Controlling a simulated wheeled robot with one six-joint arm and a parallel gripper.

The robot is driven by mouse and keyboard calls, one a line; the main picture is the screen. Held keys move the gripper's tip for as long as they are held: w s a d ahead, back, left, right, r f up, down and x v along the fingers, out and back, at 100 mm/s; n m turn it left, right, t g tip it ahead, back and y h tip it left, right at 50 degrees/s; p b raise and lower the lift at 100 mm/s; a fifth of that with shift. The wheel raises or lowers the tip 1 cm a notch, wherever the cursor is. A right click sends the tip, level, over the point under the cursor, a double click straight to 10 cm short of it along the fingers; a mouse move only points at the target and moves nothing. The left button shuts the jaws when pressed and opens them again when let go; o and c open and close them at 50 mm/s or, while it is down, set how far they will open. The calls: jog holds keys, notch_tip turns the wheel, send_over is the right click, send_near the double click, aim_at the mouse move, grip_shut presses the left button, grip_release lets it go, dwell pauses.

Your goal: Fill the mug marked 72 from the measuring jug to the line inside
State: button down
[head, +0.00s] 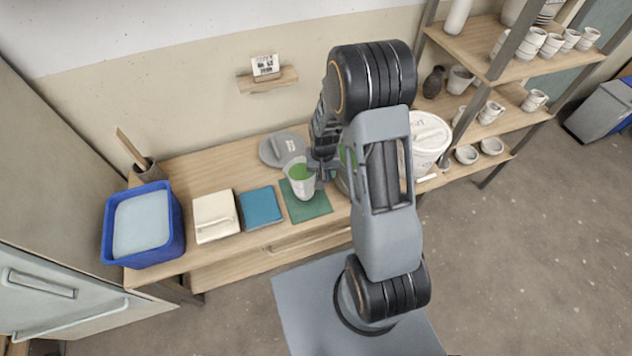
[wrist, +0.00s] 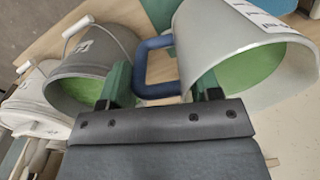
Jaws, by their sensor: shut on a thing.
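The measuring jug (head: 301,183) is pale with green liquid inside and shows over the green mat (head: 310,208); I cannot tell whether it touches the mat. In the wrist view the jug (wrist: 225,42) is large at the upper right, with its blue handle (wrist: 155,68) between the fingers. My gripper (head: 322,170) is shut on that handle; it also shows in the wrist view (wrist: 160,88). I cannot make out a mug marked 72. Several pale cups (head: 552,44) stand on the shelves, with no readable marks.
A grey bucket (wrist: 95,60) with green glaze and a white bucket (head: 425,145) stand right of the jug. A grey lid (head: 272,153) lies behind it. Cream (head: 208,232) and blue (head: 261,208) squares and a blue tub (head: 176,238) are left.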

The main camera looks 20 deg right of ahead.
jog(key=d+f+m+g+h+b, duration=0.5)
jog(key=m+b, duration=0.1)
jog(key=b, duration=0.5)
jog(key=shift+d+b, duration=0.2)
jog(key=shift+b, duration=0.15)
dwell(2.0)
